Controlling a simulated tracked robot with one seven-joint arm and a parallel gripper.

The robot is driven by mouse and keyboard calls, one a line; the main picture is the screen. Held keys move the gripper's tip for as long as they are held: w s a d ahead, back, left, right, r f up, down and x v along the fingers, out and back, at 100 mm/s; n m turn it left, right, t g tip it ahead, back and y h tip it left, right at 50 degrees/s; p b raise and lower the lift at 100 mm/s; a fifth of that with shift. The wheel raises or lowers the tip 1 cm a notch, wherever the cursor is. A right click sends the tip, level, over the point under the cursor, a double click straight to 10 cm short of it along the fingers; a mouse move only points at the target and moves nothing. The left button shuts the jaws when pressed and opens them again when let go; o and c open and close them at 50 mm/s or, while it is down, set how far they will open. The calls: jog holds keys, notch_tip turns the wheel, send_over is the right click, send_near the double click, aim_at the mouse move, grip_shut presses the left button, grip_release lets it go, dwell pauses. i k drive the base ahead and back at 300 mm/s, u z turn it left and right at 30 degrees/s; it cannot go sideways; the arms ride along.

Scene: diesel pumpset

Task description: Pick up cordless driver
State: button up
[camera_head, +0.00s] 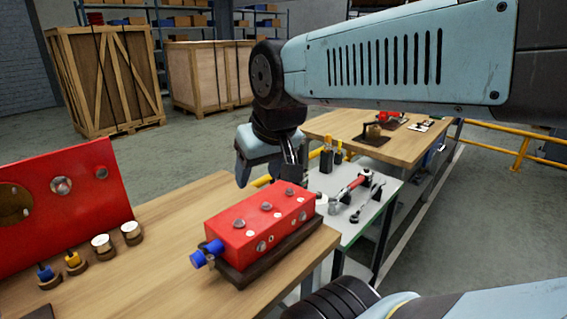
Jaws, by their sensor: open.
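My gripper (270,173) hangs from the arm above the far side of the red block, near the left end of the grey tool table (356,226). It is open, and I see nothing held in it. I cannot clearly pick out a cordless driver. On the tool table lie a red-handled tool (351,187) and a wrench-like tool (369,202). Two dark upright items (327,159) stand at its back edge, too small to identify. A bit of yellow (262,181) shows behind my gripper, mostly hidden.
The red block (262,224) with a blue fitting sits on a dark base on the near wooden bench (170,222). A red panel (70,205) and small fittings stand at left. A farther wooden bench (405,147), crates (105,78) and a yellow railing (520,153) lie beyond.

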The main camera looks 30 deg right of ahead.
aim_at(300, 154)
jog(key=u, duration=0.35)
jog(key=i, duration=0.15)
jog(key=z, duration=2.85)
jog(key=k, duration=0.9)
jog(key=u, duration=0.55)
jog(key=i, duration=1)
